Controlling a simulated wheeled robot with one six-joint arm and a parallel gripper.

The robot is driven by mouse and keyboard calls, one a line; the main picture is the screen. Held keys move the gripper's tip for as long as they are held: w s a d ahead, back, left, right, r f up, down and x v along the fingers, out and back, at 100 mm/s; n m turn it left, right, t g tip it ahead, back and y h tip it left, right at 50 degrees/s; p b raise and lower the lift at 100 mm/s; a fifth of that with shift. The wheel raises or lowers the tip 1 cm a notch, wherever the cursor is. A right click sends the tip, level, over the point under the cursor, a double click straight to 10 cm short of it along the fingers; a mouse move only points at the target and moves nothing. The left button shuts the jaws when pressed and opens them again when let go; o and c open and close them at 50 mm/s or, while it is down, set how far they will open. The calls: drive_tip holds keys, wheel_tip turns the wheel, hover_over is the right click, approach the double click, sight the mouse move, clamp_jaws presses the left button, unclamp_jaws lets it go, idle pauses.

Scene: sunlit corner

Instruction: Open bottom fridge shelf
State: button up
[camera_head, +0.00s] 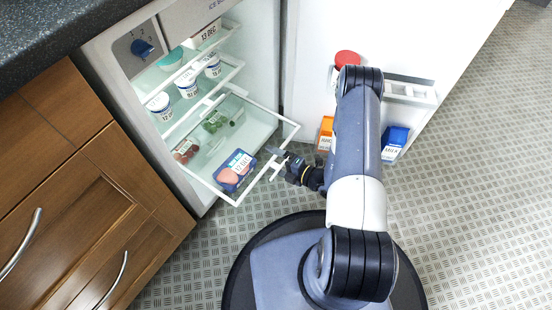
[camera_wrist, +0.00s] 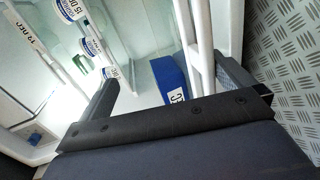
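The fridge (camera_head: 283,60) is open. Its bottom shelf (camera_head: 252,186), a clear tray with a white frame, is pulled out past the shelves above. It holds a blue pack (camera_head: 236,170) of pinkish food, a green pack (camera_head: 219,116) and a reddish pack (camera_head: 186,149). My gripper (camera_head: 281,162) is at the shelf's front edge, by its white handle. In the wrist view my gripper (camera_wrist: 168,80) has its fingers wide apart. A white bar (camera_wrist: 203,50) runs between them, close to the right finger. I cannot tell if they touch.
The fridge door (camera_head: 440,45) stands wide open on the right, with bottles and cartons in its rack (camera_head: 410,90). Several white tubs (camera_head: 188,84) stand on the upper shelves. Wooden cabinets (camera_head: 85,200) are on the left. The patterned floor (camera_head: 470,200) at right is clear.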

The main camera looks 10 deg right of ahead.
drive_tip(key=r, duration=0.2)
drive_tip(key=r+t+y, duration=0.1)
drive_tip(key=r+t, duration=0.1)
drive_tip(key=r, duration=0.1)
drive_tip(key=shift+w+r+y, duration=0.3)
drive_tip(key=shift+w, duration=0.05)
drive_tip(key=f, duration=0.1)
drive_tip(key=f+g+h, duration=0.1)
drive_tip(key=f, duration=0.1)
drive_tip(key=s+f+g, duration=0.1)
drive_tip(key=shift+f, duration=0.25)
drive_tip(key=shift+s+d, duration=0.1)
drive_tip(key=shift+d, duration=0.05)
drive_tip(key=shift+s+d+f+h, duration=0.1)
drive_tip(key=shift+s+d+h, duration=0.2)
drive_tip(key=shift+s+d, duration=0.55)
drive_tip(key=shift+c, duration=0.3)
drive_tip(key=shift+s+d, duration=0.15)
drive_tip(key=shift+d, duration=0.1)
drive_tip(key=c, duration=0.3)
drive_tip(key=shift+s+d, duration=0.2)
drive_tip(key=c, duration=1)
drive_tip(key=f+b+v, duration=0.1)
drive_tip(key=v, duration=0.7)
drive_tip(key=shift+s+d+f, duration=0.2)
drive_tip(key=shift+s+f, duration=0.2)
drive_tip(key=shift+f, duration=0.2)
